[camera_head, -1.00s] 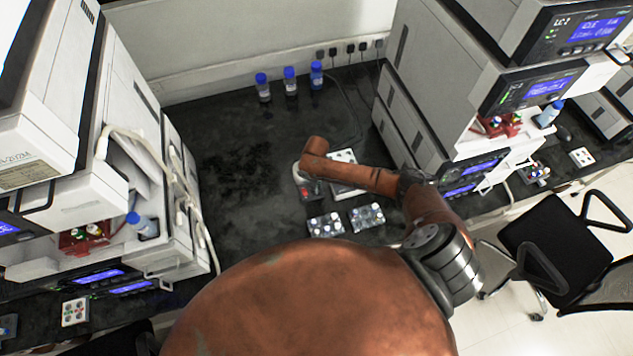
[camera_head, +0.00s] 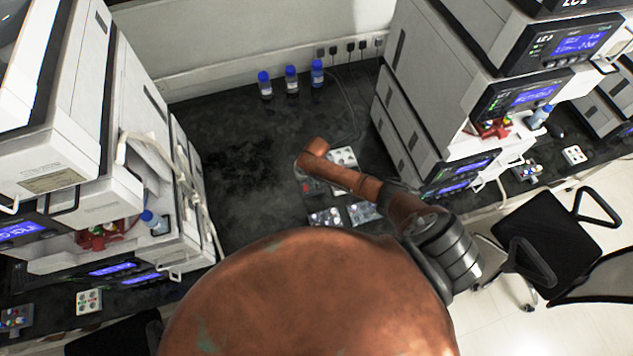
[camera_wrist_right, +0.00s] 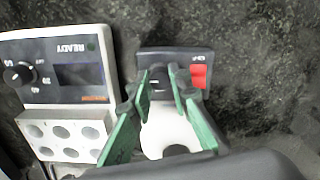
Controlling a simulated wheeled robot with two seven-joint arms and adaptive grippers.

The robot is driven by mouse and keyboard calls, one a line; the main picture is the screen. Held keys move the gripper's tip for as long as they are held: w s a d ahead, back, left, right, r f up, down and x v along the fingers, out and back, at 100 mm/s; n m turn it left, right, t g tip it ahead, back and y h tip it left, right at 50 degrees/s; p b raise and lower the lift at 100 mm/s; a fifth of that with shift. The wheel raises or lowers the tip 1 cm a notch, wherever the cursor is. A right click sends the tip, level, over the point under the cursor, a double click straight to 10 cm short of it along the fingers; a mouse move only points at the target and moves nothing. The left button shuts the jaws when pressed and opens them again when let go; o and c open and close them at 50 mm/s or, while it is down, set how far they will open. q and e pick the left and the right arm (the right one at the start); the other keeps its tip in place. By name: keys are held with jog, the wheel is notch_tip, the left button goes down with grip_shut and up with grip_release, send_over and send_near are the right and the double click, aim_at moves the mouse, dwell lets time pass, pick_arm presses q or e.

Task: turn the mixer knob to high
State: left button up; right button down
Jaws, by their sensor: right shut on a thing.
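The mixer is a small dark unit with a red rocker switch (camera_wrist_right: 198,76) and a white round top (camera_wrist_right: 168,132), seen in the right wrist view. Its dark knob (camera_wrist_right: 156,78) sits left of the red switch, between the green fingertips of my right gripper (camera_wrist_right: 158,82). The right gripper is shut on the knob. The fingers partly hide the knob and any marks around it, so I cannot read its setting. In the head view the mixer (camera_head: 309,187) is mostly covered by my right arm. My left gripper is not in view.
A heater-like block with a READY display (camera_wrist_right: 79,75) and white wells stands close left of the mixer in the wrist view. Vial racks (camera_head: 326,217) lie in front. Blue-capped bottles (camera_head: 291,80) stand at the back. Tall instrument stacks flank both sides.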

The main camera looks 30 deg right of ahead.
dwell(0.3)
jog(key=c, duration=1.8)
grip_release()
